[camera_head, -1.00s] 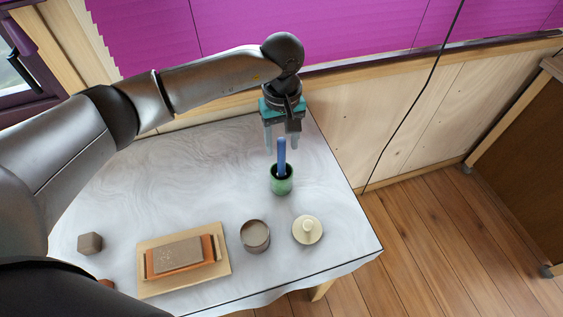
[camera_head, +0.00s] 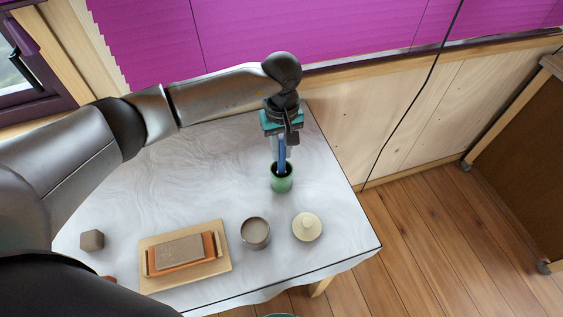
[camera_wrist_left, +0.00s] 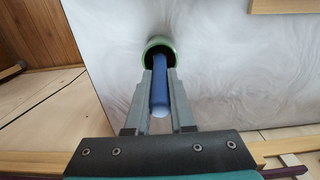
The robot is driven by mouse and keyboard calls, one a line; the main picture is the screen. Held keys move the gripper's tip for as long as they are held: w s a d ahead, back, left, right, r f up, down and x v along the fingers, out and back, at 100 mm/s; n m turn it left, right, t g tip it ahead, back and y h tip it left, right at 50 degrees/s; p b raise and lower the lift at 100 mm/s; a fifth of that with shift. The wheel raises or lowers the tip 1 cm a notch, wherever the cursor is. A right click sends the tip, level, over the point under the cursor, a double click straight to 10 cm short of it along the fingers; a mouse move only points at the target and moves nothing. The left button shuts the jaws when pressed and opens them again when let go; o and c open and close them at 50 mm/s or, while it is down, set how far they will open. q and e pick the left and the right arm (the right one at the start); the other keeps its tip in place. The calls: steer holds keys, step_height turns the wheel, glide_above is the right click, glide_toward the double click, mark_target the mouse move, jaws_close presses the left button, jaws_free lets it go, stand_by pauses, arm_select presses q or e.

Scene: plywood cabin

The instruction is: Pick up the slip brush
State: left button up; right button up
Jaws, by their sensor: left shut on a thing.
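The slip brush shows as a blue handle (camera_head: 282,156) standing up out of a green cup (camera_head: 282,183) near the table's back right. Its lower end is hidden inside the cup. My left gripper (camera_head: 279,147) is above the cup, pointing down, with its fingers shut on the upper part of the handle. In the left wrist view the blue handle (camera_wrist_left: 160,92) lies between the two grey fingers, and the cup's green rim (camera_wrist_left: 158,43) is just beyond the fingertips. My right gripper is not in view.
A wooden board (camera_head: 220,281) carries a brown block (camera_head: 180,249) in an orange holder. A round brown pot (camera_head: 255,233), a cream knobbed lid (camera_head: 307,227) and a small brown block (camera_head: 92,240) stand on the white table (camera_head: 200,190). The wall is close behind.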

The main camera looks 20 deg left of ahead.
arm_select(q)
jaws_close()
step_height(320, 180, up, 20)
steer(key=b, duration=0.2)
steer(key=shift+b, duration=0.3)
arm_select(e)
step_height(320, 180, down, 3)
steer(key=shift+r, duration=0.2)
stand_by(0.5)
